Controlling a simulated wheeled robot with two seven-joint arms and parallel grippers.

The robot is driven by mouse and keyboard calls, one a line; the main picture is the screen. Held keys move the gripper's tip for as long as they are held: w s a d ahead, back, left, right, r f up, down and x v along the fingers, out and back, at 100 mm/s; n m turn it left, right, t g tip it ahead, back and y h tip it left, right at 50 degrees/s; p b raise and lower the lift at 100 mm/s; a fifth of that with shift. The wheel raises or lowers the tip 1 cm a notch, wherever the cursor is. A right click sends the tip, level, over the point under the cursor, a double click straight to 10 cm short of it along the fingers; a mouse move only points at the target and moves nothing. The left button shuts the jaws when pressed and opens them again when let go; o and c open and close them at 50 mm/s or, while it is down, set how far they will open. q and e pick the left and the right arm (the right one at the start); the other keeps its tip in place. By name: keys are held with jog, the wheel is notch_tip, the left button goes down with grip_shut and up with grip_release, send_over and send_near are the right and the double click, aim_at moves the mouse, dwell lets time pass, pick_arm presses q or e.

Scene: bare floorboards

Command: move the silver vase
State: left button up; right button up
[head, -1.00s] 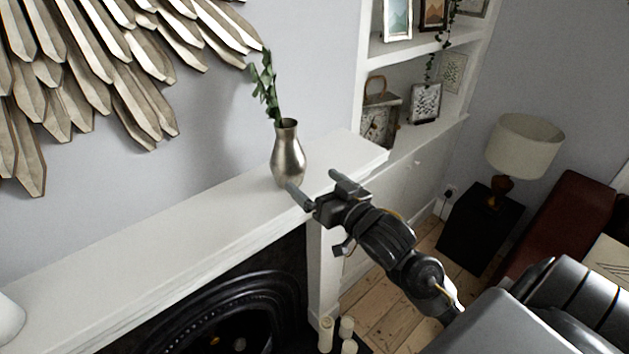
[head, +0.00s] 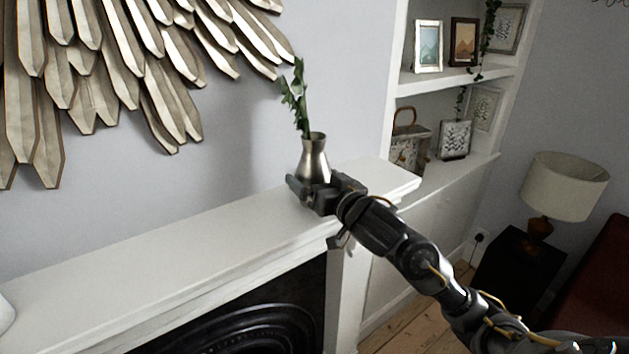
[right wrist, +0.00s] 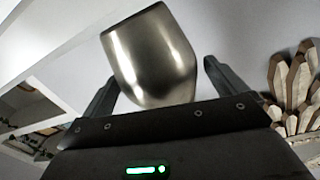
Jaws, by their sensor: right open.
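The silver vase (head: 313,160) stands upright on the white mantelpiece, with a green leafy stem (head: 299,97) in it. My right gripper (head: 318,187) is at the vase, and its body hides the vase's lower part in the head view. In the right wrist view the vase (right wrist: 150,58) sits between the two open fingers (right wrist: 160,82). A gap shows beside the right finger; whether the left finger touches the vase I cannot tell. My left gripper is not in view.
The mantelpiece (head: 150,255) has clear room left of the vase and a short stretch right of it. A feather-like wall decoration (head: 160,70) hangs behind at left. Shelves with frames (head: 428,46) and a lamp (head: 563,187) stand at right.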

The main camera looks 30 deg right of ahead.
jog(key=shift+w, duration=0.55)
jog(key=shift+c, duration=0.4)
